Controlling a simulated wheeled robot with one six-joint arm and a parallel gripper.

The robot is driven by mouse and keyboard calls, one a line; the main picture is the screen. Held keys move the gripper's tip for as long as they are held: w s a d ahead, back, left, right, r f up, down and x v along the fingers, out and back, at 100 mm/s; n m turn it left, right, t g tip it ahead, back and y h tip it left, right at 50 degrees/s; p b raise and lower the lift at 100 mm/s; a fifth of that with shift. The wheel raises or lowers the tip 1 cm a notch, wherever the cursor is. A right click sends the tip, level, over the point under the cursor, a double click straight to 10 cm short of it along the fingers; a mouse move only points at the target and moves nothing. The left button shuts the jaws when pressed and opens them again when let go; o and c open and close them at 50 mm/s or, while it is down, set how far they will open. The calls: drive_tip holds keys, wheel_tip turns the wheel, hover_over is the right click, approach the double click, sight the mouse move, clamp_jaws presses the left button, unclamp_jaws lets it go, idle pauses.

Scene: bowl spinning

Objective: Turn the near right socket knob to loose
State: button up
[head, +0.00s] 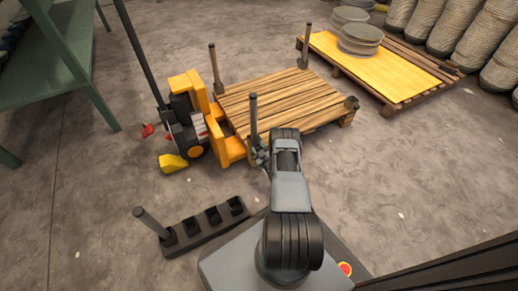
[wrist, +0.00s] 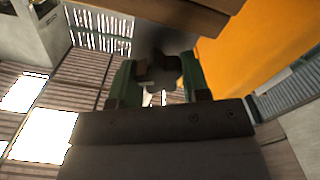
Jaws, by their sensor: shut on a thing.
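A wooden pallet (head: 285,98) has dark corner sockets, and upright grey posts stand at three of its corners. The corner nearest my arm, beside the yellow pallet truck, has a post (head: 253,112); its socket is mostly hidden behind my gripper (head: 261,153). In the wrist view my gripper (wrist: 160,82) has its green fingers on both sides of a dark knob (wrist: 163,66) and is shut on it. How far the knob is turned cannot be told. The socket at the pallet's right corner (head: 352,103) shows no post.
The yellow pallet truck (head: 232,148) stands close left of my gripper. A dark rack (head: 212,217) with one post (head: 152,222) and several empty holes lies on the floor. A green bench (head: 60,60) is at left. Another pallet (head: 390,70) stands behind right.

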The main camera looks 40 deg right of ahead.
drive_tip(key=shift+a+n, duration=0.1)
drive_tip(key=shift+n, duration=0.9)
drive_tip(key=shift+f, duration=0.1)
drive_tip(key=o, duration=0.9)
